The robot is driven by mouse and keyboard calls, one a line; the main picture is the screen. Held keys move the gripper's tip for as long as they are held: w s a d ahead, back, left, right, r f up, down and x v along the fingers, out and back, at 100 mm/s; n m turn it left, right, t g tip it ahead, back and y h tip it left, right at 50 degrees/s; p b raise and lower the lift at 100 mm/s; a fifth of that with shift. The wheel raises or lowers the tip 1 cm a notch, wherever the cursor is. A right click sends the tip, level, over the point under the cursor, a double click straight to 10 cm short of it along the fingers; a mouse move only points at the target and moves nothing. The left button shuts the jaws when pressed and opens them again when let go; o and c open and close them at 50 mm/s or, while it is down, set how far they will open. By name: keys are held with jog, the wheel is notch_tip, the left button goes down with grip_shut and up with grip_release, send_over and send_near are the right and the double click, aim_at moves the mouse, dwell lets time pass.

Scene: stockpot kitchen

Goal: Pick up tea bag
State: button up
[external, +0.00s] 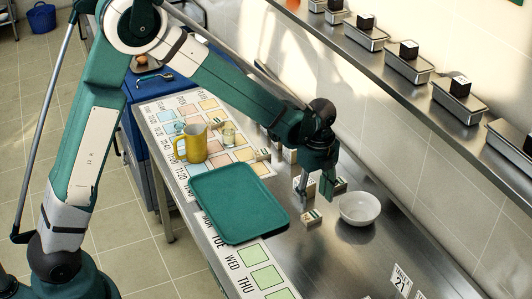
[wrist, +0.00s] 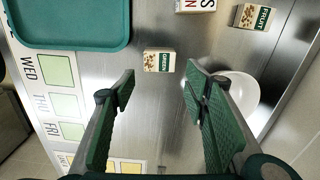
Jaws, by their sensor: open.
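A small tea packet labelled GREEN (wrist: 159,60) lies on the steel counter, just beyond and between my fingertips in the wrist view. A matching small packet (external: 312,217) shows in the external view, below my gripper and left of the bowl. A second packet labelled FRUIT (wrist: 252,17) lies farther up and right. A third (wrist: 195,5) is cut off by the top edge. My gripper (external: 314,189) is open and empty above the counter, and its two spread fingers show in the wrist view (wrist: 160,85). No packet touches the fingers.
A green tray (external: 238,203) lies left of the packet. A white bowl (external: 359,208) stands close to the right of my gripper. A yellow mug (external: 195,143) and a glass (external: 229,134) stand farther back. A wall shelf (external: 405,92) with metal containers runs along the right.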

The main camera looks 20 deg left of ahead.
aim_at(314, 218)
jog(key=shift+d+f, duration=0.1)
jog(key=shift+f, duration=0.05)
jog(key=shift+f, duration=1.25)
jog(key=shift+f, duration=0.1)
jog(key=shift+s+d+f, duration=0.1)
jog(key=shift+f, duration=1.2)
jog(key=shift+s+f, duration=0.1)
jog(key=shift+f, duration=1.15)
jog(key=shift+c, duration=0.7)
jog(key=c, duration=0.4)
